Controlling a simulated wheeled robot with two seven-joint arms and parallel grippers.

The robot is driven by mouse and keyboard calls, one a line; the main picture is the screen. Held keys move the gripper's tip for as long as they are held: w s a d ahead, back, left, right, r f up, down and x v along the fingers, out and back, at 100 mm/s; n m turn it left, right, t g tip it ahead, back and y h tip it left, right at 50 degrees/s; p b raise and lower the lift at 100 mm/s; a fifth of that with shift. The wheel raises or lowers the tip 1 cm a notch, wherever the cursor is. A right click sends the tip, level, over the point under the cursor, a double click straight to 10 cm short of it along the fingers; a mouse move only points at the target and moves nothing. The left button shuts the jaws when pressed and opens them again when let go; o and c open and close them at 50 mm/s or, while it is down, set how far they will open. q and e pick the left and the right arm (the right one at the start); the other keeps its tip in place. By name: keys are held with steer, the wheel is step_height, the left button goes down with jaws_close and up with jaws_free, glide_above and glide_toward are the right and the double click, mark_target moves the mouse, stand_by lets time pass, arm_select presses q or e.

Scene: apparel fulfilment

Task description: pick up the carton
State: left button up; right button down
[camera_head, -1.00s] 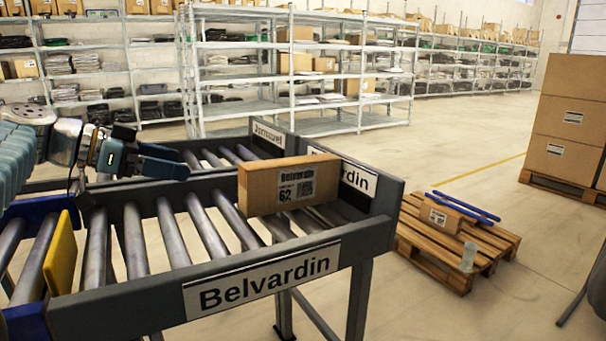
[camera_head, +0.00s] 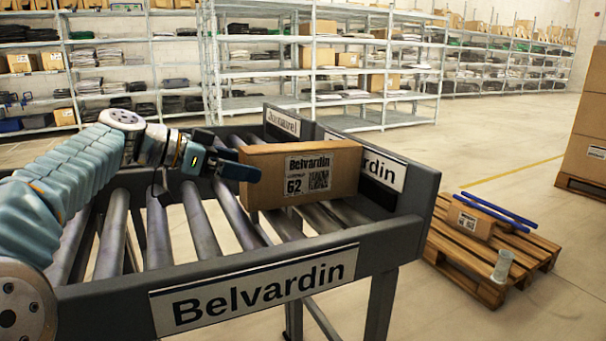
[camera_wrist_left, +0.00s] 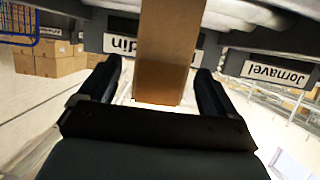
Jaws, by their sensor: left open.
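A brown carton (camera_head: 335,172) with a white "Belvardin 62" label stands upright on the rollers at the right end of the conveyor, by the end wall. My left gripper (camera_head: 246,162) is open at the carton's left end, and its near finger overlaps the front face in the head view. In the left wrist view the carton (camera_wrist_left: 165,50) lies between the two spread fingers of the left gripper (camera_wrist_left: 160,78), apart from both as far as I can see. The carton's back is hidden. My right gripper is not in view.
The conveyor (camera_head: 300,270) has raised side rails and a "Belvardin" sign. A wooden pallet (camera_head: 465,262) on the floor at right holds a small carton (camera_head: 470,222), blue bars and a clear cylinder. Stacked cartons (camera_head: 590,150) stand far right. Shelves (camera_head: 330,85) line the back.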

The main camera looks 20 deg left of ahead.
mark_target(265, 166)
arm_select(q)
steer(key=x, duration=0.5)
steer(key=shift+w+d+r+p, duration=0.15)
steer(key=shift+w+r+p, duration=0.15)
steer(key=shift+r, duration=0.1)
steer(key=c, duration=1.4)
